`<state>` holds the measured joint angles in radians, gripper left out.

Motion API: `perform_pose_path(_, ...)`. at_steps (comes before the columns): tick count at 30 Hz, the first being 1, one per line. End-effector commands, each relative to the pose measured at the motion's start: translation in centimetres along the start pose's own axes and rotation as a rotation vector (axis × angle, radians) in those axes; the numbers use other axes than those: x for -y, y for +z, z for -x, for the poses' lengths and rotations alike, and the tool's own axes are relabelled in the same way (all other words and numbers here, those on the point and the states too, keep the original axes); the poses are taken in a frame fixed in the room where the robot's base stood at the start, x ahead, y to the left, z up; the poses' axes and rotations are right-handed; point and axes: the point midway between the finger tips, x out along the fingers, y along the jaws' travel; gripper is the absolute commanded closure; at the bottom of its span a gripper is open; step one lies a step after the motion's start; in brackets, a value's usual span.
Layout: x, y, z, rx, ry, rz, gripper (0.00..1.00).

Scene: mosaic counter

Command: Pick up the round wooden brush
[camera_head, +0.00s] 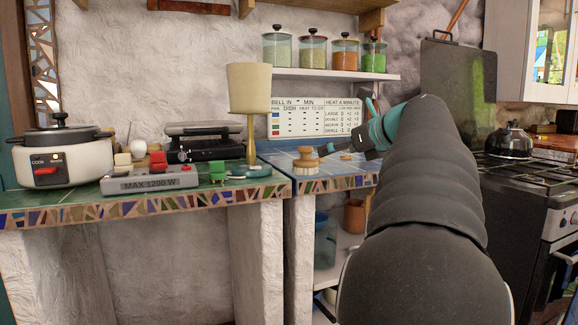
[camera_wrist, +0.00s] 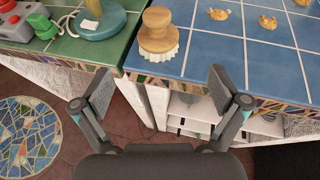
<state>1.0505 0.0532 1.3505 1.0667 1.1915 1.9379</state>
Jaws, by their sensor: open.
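The round wooden brush (camera_head: 306,160) stands on the blue tiled counter, knob up and pale bristles down, near the counter's front left corner. In the wrist view the brush (camera_wrist: 158,32) is at the top, beyond my gripper. My gripper (camera_wrist: 160,92) is open and empty, its two fingers apart, with the counter's front edge and the floor behind them. In the head view my gripper (camera_head: 336,150) is to the right of the brush, small and partly hidden by my arm. It appears apart from the brush.
Small tan pieces (camera_wrist: 267,22) lie on the blue counter (camera_wrist: 215,52) right of the brush. A lamp base (camera_wrist: 98,20) stands on the green counter to the left. The stove (camera_head: 535,185) is at right.

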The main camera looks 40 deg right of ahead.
Motion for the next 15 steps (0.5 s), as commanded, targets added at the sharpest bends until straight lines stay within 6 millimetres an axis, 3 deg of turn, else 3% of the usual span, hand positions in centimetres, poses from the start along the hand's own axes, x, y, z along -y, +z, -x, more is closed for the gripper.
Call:
perform_pose_path(9, -0.2, -0.2, -5.8, -0.002, 0.004, 0.000, 0.03)
perform_pose_path(15, -0.1, -0.1, -7.7, -0.002, 0.002, 0.002, 0.03)
